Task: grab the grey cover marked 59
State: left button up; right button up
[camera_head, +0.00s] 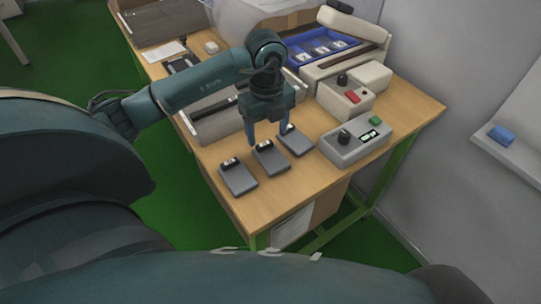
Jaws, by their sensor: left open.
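Three grey covers lie in a row near the front edge of the wooden table: a left one (238,178), a middle one (271,158) and a right one (296,141). Each has a small dark and white label at its far end, too small to read, so I cannot tell which is marked 59. My left gripper (268,136) points down, open, above the far ends of the middle and right covers. One finger is by the middle cover and the other by the right cover. I cannot tell whether it touches either. My right gripper is not in view.
A grey box with a black knob and green button (355,146) stands right of the covers. Behind it is a beige box with a red button (345,95). A blue tray (318,49) sits further back. The table's front strip (262,212) is clear.

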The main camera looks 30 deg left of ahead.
aim_at(265, 145)
pick_arm(q)
jog(key=f, duration=0.4)
jog(key=shift+a+f, duration=0.15)
jog(key=shift+a, duration=0.2)
jog(key=shift+f, duration=0.55)
jog(key=shift+c, duration=0.5)
jog(key=c, duration=0.7)
jog(key=shift+o, duration=0.2)
